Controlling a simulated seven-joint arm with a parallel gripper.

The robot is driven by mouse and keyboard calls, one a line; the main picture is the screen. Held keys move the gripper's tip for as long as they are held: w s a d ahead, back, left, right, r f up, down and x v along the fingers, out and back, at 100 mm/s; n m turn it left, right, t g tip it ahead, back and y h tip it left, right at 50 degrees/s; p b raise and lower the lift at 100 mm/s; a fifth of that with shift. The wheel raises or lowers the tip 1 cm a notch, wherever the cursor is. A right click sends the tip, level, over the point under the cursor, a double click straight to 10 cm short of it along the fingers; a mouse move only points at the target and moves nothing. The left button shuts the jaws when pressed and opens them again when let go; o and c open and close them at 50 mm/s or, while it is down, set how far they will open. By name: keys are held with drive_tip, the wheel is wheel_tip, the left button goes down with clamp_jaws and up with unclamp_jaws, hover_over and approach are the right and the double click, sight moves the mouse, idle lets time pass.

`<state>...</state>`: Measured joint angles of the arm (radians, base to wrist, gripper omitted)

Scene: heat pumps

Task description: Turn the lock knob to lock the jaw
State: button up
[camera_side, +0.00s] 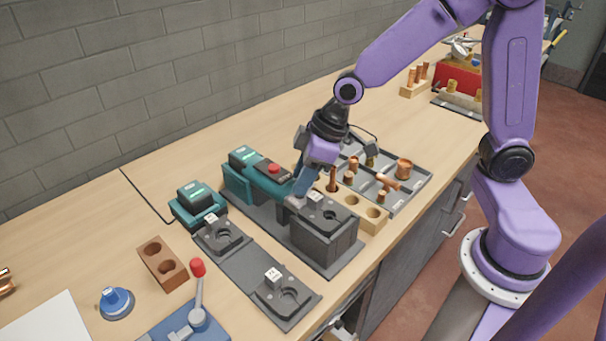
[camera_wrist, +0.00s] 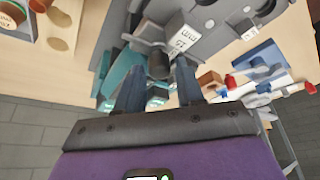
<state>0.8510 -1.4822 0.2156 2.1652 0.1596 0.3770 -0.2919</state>
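The teal and dark machine (camera_side: 262,183) with a red button stands on a dark base plate beside a dark grey jaw block (camera_side: 325,232). My gripper (camera_side: 299,194) points down at the end of the machine nearest the block. In the wrist view a dark grey knob (camera_wrist: 158,67) with a lever-like arm lies between the two fingertips of my gripper (camera_wrist: 161,72). The fingers stand apart, one on each side of the knob, with what looks like a narrow gap. Contact with the knob cannot be made out. In the side view the gripper hides the knob.
A wooden block with holes (camera_side: 374,213) and a grey tray (camera_side: 421,180) of copper fittings lie just right of the block. A smaller teal unit (camera_side: 198,204), dark fixture plates (camera_side: 250,262) and a red-knobbed lever (camera_side: 198,270) are at left. A brick wall runs behind the bench.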

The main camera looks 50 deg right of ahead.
clamp_jaws()
drive_tip(key=shift+a+m, duration=0.1)
drive_tip(key=shift+m, duration=0.3)
drive_tip(key=m+h, duration=0.1)
drive_tip(key=m, duration=0.1)
drive_tip(key=m+t+h, duration=0.1)
drive_tip(key=m, duration=0.1)
drive_tip(key=shift+a+m, duration=0.15)
drive_tip(key=shift+m, duration=0.15)
drive_tip(key=shift+m+h, duration=0.8)
drive_tip(key=shift+m, duration=1.4)
unclamp_jaws()
